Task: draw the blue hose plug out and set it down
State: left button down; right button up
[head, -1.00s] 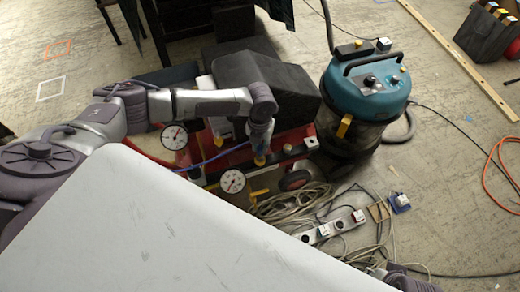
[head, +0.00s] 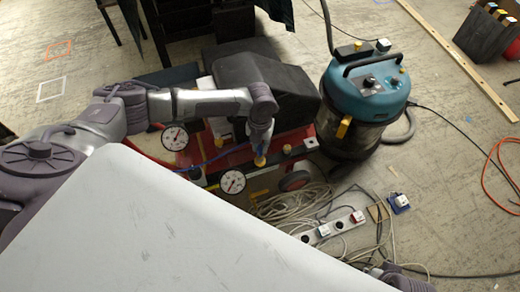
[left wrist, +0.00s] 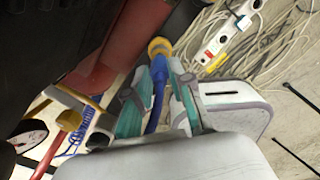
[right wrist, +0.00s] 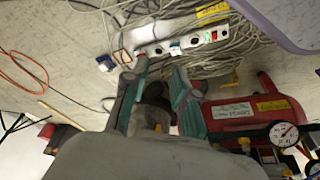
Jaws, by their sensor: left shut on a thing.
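The blue hose plug (left wrist: 158,88) is between the fingers of my left gripper (left wrist: 159,72), which is shut on it. In the left wrist view its front end meets a yellow coupling ring (left wrist: 160,47); how deep it sits cannot be told. In the head view my left gripper (head: 260,140) is just above the yellow coupling (head: 260,160) on the red compressor (head: 235,155) and hides most of the plug. The blue hose (head: 215,160) runs off to the left. My right gripper (right wrist: 160,72) has its fingers apart with nothing held; its arm barely shows in the head view.
Two pressure gauges (head: 232,182) are on the compressor's near side. A teal vacuum (head: 365,95) stands to its right. Tangled cables and a power strip (head: 335,225) lie on the floor in front. A large pale panel (head: 170,230) fills the lower left. Floor farther right is mostly free.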

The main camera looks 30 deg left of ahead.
pick_arm(q)
jog(key=shift+w+r, duration=0.1)
jog(key=shift+r, duration=0.1)
pick_arm(e)
jog(key=shift+s+f, duration=0.15)
jog(key=shift+f, duration=0.2)
jog(key=shift+f, duration=0.1)
pick_arm(q)
jog(key=shift+r, duration=0.1)
pick_arm(e)
jog(key=shift+f, duration=0.25)
jog(key=shift+a+f, duration=0.1)
pick_arm(q)
jog(key=shift+p, duration=0.3)
pick_arm(e)
jog(key=shift+f, duration=0.25)
pick_arm(q)
jog(key=shift+r, duration=0.1)
pick_arm(e)
jog(key=shift+f, duration=0.15)
jog(key=shift+f, duration=0.25)
